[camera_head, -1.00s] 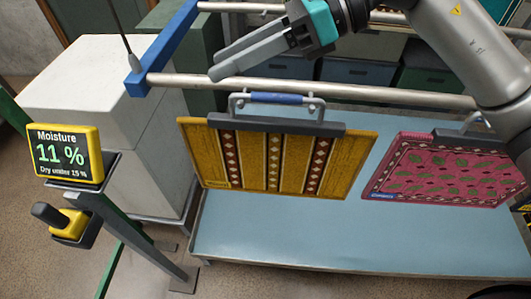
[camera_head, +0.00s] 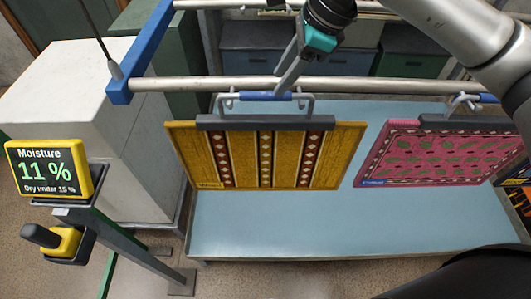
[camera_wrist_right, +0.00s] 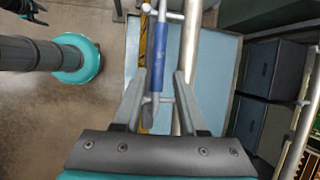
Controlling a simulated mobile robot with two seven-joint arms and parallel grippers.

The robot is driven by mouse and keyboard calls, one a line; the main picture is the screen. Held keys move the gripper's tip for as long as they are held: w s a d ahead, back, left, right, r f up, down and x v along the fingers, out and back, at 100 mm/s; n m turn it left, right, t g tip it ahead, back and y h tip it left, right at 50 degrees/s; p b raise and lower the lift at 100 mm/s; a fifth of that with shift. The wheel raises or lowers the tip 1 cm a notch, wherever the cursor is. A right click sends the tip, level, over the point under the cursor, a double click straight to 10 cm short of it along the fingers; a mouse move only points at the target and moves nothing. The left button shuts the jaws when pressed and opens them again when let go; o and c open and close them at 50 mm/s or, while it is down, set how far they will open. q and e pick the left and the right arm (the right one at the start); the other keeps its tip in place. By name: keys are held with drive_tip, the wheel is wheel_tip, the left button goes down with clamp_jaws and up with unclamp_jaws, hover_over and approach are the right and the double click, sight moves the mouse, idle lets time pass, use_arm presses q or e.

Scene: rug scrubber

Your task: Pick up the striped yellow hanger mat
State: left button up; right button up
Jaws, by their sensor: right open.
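The striped yellow hanger mat (camera_head: 248,155) hangs upright from the rack's front rail under a grey clamp bar (camera_head: 265,122). A blue grip (camera_head: 266,96) tops its hanger, and it also shows in the right wrist view (camera_wrist_right: 158,52). My right gripper (camera_head: 283,88) is open and comes down from above, at the blue grip. In the right wrist view its two fingers (camera_wrist_right: 160,82) point toward the hanger handle, with the grip's near end in line between them. I cannot tell whether they touch it. My left gripper does not show.
A pink patterned mat (camera_head: 440,155) hangs to the right on the same steel rail (camera_head: 390,84). A pale blue tray (camera_head: 320,225) lies below. A moisture display (camera_head: 48,168) reading 11 % and a white block (camera_head: 75,90) stand left.

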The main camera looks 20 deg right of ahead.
sight(267, 94)
drive_tip(key=x, duration=0.2)
drive_tip(key=p+x, duration=0.1)
drive_tip(key=x, duration=0.3)
drive_tip(key=shift+a+f, duration=0.15)
drive_tip(key=shift+a, duration=0.2)
clamp_jaws()
drive_tip(key=shift+w+r, duration=0.1)
drive_tip(key=shift+r, duration=0.1)
idle(0.9)
